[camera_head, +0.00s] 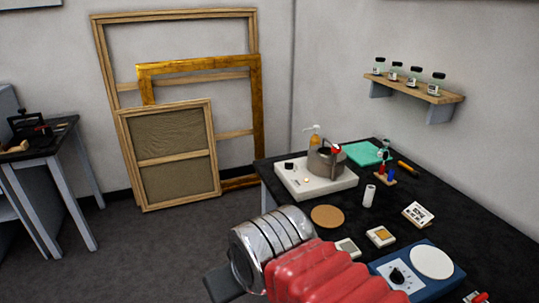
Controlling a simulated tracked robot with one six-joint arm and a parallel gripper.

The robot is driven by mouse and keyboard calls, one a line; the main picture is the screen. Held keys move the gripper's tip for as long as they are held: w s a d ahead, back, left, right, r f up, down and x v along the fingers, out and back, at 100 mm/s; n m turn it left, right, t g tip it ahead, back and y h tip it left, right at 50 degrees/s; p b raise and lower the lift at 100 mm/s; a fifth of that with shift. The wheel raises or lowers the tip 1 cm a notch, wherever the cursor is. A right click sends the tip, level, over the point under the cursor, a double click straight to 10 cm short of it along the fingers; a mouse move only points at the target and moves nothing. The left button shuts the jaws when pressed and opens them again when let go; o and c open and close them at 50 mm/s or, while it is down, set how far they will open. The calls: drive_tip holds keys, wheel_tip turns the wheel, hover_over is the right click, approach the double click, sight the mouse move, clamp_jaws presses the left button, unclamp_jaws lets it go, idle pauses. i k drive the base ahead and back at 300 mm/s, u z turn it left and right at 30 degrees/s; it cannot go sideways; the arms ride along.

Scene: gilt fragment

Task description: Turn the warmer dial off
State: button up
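A white warmer (318,187) stands on the black table at its far left, with a grey metal pot (325,161) on top. A small black dial (289,165) sits on its top at the left, with a small light spot (306,181) near its front. The dial's exact setting is too small to read. A blue unit (421,290) nearer me also has a black dial (397,275) and a white round plate (431,262). My arm crosses the lower middle. A dark part of my gripper (222,283) shows at lower left, apart from the warmer; its fingertips are not clear.
A cork disc (327,216), a white cylinder (369,196), a small card (418,214) and two small square dishes (380,237) lie between the warmer and blue unit. Wooden frames (168,155) lean on the wall. A shelf (415,88) holds small jars. Floor left of the table is clear.

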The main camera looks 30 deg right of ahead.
sight(288, 166)
drive_tip(key=z, duration=0.1)
drive_tip(key=i, duration=1.45)
drive_tip(key=z, duration=0.65)
drive_tip(key=i, duration=0.7)
drive_tip(key=z, duration=0.3)
